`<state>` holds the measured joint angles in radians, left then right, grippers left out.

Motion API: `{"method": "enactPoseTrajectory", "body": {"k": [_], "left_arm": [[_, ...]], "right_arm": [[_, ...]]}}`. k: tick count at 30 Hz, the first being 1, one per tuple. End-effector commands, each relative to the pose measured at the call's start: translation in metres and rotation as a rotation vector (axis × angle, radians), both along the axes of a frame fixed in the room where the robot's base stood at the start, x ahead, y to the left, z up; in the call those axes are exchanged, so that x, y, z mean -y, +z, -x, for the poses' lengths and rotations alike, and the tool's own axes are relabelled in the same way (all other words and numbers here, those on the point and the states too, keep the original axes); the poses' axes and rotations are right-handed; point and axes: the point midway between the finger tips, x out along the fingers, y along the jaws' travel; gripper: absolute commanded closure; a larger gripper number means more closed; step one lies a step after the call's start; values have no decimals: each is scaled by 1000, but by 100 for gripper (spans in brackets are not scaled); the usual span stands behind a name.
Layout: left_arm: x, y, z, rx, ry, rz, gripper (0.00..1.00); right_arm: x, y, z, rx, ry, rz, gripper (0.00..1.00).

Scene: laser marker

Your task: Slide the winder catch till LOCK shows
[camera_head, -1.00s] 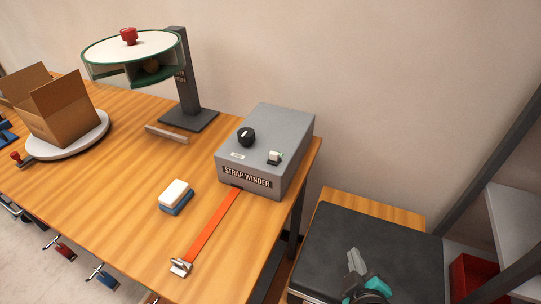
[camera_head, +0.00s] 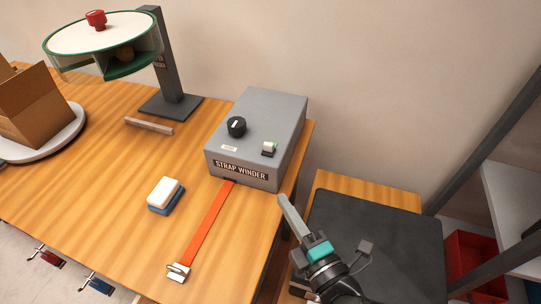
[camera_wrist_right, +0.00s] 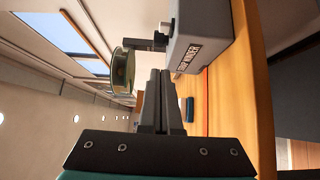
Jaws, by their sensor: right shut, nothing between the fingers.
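The grey strap winder (camera_head: 256,130) stands on the wooden table near its right edge; it also shows in the right wrist view (camera_wrist_right: 205,30). The word LOCK is not legible. An orange strap (camera_head: 208,225) runs from its front to a metal buckle (camera_head: 178,272). My right gripper (camera_head: 282,199) is shut and empty, just right of the winder's front corner and apart from the catch. My left gripper is not in view.
A white and blue block (camera_head: 165,195) lies left of the strap. A lamp-like stand with a green-rimmed disc (camera_head: 102,33) and a cardboard box (camera_head: 35,105) on a round plate are farther left. A black-topped surface (camera_head: 385,235) is right of the table.

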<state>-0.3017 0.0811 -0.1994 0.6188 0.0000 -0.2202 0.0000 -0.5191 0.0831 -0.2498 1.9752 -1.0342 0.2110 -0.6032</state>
Motion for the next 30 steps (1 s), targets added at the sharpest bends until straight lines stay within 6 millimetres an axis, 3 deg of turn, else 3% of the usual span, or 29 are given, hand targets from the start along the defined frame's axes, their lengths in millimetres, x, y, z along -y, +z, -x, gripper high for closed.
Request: {"method": "enactPoseTrajectory", "body": {"k": [8,26,30], "left_arm": [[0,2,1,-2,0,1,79],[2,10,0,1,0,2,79],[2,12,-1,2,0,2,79]], "right_arm": [[-4,1,-11,1,-1,-4,100],[-43,1,-94,1,-2,-4,100],[-35,1,-112,0,-2,-1,100]]}}
